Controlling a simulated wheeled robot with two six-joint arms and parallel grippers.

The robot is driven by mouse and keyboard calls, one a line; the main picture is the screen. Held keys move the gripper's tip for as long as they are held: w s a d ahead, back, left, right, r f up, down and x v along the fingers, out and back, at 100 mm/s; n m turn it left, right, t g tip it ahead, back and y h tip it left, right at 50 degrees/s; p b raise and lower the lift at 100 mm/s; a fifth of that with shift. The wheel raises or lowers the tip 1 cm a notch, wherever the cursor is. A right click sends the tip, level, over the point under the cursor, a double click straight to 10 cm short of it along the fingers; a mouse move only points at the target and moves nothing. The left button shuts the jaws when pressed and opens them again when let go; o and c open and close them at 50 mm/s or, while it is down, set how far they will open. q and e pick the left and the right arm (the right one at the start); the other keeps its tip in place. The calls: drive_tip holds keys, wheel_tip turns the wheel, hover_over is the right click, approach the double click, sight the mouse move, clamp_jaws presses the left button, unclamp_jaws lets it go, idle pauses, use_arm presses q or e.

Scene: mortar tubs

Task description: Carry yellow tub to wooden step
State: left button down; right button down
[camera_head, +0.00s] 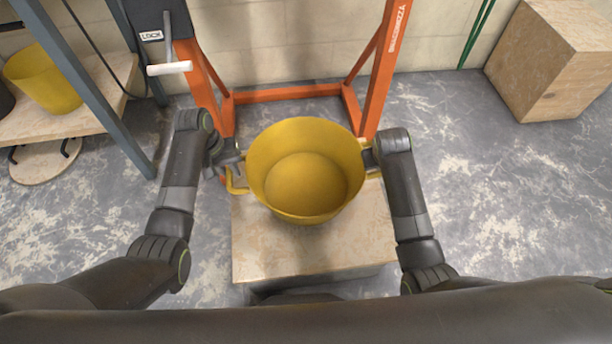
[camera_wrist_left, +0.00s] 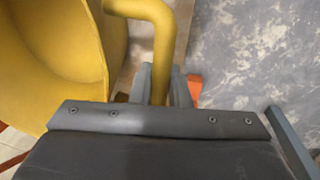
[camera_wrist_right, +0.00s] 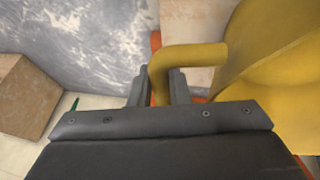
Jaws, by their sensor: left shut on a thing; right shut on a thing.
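The yellow tub (camera_head: 305,185) is upright and empty in the middle of the head view, with a handle on each side. My left gripper (camera_head: 232,162) is shut on its left handle, and the left wrist view shows the fingers on either side of the yellow handle (camera_wrist_left: 160,60). My right gripper (camera_head: 370,157) is shut on the other handle, which shows between its fingers in the right wrist view (camera_wrist_right: 185,58). A pale wooden step (camera_head: 310,250) lies beneath and in front of the tub. I cannot tell whether the tub touches it.
An orange frame (camera_head: 290,92) stands behind the tub against the block wall. Another yellow tub (camera_head: 45,80) stands on a wooden shelf (camera_head: 50,122) at the left, behind a blue-grey post (camera_head: 90,90). A wooden box (camera_head: 550,65) stands at the right. Floor there is clear.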

use_arm(q)
drive_tip(key=shift+r, duration=0.2)
use_arm(e)
drive_tip(key=shift+r, duration=0.2)
